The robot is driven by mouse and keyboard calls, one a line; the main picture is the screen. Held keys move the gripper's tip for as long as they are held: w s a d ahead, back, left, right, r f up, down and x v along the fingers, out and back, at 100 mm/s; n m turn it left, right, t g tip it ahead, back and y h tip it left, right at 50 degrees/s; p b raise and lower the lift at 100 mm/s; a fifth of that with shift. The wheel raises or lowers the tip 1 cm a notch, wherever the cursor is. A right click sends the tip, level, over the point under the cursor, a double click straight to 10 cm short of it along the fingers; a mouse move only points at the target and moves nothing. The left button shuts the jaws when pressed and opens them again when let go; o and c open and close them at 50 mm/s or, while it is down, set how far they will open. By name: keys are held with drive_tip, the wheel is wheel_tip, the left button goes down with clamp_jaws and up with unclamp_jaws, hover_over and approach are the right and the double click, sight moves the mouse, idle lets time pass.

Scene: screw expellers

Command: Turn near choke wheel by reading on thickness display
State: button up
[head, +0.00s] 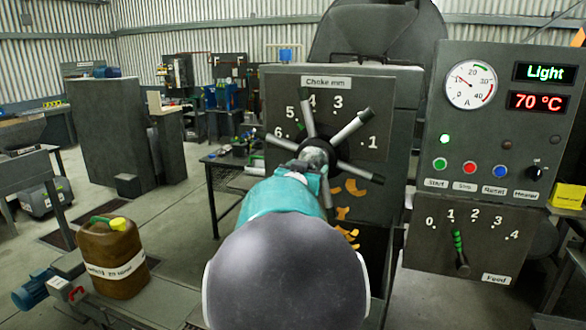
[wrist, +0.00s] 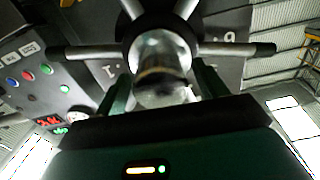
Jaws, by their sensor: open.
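The near choke wheel (head: 351,127) has several grey spokes with dark ends and stands in front of a "Choke mm" dial plate (head: 370,110) numbered 1 to 6. A small green mark shows near the 5. My gripper (head: 316,166) is at the wheel's centre, at the end of my teal wrist. In the wrist view, the open fingers of my gripper (wrist: 162,88) stand on either side of the wheel's shiny hub (wrist: 160,60); I cannot tell if they touch it. The upper display (head: 544,73) reads "Light" in green.
A red display (head: 537,102) reads 70 °C. The control panel (head: 440,150) at right carries a gauge (head: 471,84), several buttons and a feed lever (head: 460,255). A brown canister (head: 112,255) stands at lower left. Orange flakes (head: 343,213) lie below the wheel.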

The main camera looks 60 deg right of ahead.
drive_tip(key=shift+w+d, duration=0.1)
drive_tip(key=shift+d, duration=0.3)
drive_tip(key=c, duration=1.4)
